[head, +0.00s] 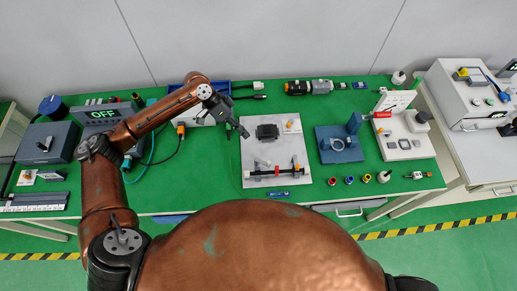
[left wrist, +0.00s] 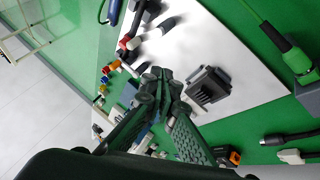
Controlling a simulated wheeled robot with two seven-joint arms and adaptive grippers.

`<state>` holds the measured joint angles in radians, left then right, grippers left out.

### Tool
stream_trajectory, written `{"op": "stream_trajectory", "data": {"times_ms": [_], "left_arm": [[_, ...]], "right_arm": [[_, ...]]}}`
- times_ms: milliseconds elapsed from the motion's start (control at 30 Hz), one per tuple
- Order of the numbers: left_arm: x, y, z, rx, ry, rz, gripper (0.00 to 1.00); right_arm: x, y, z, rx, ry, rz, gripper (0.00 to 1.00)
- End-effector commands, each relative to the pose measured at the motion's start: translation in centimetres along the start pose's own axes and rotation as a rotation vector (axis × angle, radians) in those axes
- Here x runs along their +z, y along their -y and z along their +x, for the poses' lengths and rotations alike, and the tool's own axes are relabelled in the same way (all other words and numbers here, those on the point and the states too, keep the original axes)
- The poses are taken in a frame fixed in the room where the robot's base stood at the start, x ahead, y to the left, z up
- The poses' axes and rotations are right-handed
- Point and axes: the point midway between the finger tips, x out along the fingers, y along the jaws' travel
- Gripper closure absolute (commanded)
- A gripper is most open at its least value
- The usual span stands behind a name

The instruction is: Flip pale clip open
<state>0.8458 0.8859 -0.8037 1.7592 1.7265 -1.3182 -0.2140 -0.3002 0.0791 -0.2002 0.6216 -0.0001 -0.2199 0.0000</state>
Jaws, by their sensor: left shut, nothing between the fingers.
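A pale plate (head: 251,152) lies on the green table and carries a dark rod (head: 262,173) along its front edge. Small pale and red clip-like pieces (head: 262,162) sit at the rod. They are too small to tell which is the pale clip or whether it is open. In the left wrist view, pale and red pieces (left wrist: 131,43) show by the rod near the top. My left gripper (head: 244,132) is shut and empty, above the plate's left side, behind and apart from the rod. Its fingers also show in the left wrist view (left wrist: 160,80). My right gripper is out of view.
A black finned block (head: 267,131) stands on the plate beside my left gripper; it also shows in the left wrist view (left wrist: 207,88). A blue fixture (head: 338,145) stands to the right. Cables (head: 180,136) lie to the left. Several small coloured parts lie front right.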

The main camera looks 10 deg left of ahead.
Motion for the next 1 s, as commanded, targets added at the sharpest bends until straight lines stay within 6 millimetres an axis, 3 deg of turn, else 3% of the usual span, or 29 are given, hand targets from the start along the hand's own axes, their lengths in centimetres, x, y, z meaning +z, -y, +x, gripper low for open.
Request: {"op": "stream_trajectory", "data": {"times_ms": [167,567,767,1000], "left_arm": [[0.1,-0.1,2.2,0.003,0.001,-0.002,1.00],[0.2,-0.1,10.1,0.001,-0.001,-0.003,1.00],[0.2,-2.7,11.1,0.000,0.000,-0.001,1.00],[0.2,-3.5,11.6,-0.001,-0.002,-0.003,1.00]], "right_arm": [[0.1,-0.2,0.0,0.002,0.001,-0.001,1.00],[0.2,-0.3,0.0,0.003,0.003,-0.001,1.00],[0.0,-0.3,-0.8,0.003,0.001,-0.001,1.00],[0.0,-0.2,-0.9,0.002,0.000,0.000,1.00]]}}
